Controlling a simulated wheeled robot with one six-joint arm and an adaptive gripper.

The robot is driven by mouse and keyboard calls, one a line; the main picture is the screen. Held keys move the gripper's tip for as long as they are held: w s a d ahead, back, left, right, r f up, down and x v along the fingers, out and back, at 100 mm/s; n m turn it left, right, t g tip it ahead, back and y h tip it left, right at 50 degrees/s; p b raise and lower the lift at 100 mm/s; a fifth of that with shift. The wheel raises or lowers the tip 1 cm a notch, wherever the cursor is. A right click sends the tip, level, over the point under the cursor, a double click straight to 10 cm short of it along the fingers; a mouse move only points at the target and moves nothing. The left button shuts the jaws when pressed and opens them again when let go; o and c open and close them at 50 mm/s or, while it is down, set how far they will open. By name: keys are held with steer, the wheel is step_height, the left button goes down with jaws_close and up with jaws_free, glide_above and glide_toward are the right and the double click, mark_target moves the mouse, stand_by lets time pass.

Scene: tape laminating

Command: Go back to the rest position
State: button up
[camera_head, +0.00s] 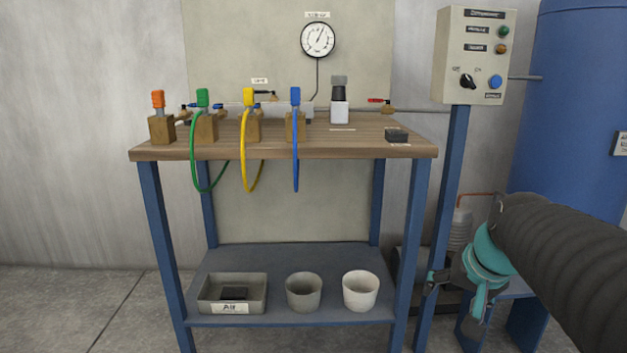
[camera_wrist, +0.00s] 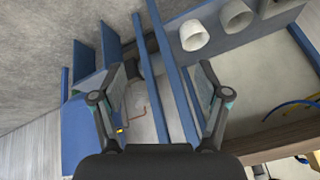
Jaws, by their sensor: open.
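My gripper (camera_head: 462,287) is at the lower right in the head view, at the end of my dark ribbed arm. It hangs in front of the right side of the bench, below the control box. In the wrist view my gripper (camera_wrist: 158,88) has its two fingers spread apart with nothing between them. Behind the fingers are blue posts (camera_wrist: 172,80) and the floor. The gripper touches nothing that I can see.
A wooden-topped bench (camera_head: 290,152) carries several coloured hoses and fittings. Its lower shelf (camera_head: 330,255) holds a tray (camera_head: 211,293), a grey cup (camera_head: 304,292) and a white cup (camera_head: 361,291). A control box (camera_head: 474,55) and blue tank (camera_head: 580,100) stand right. The left floor is clear.

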steer(key=s+a+n+p, duration=0.4)
steer(key=s+a, duration=0.4)
steer(key=s, duration=0.6)
steer(key=shift+s+a+n+p, duration=0.2)
steer(key=shift+s+n+p, duration=0.1)
steer(key=shift+p, duration=0.2)
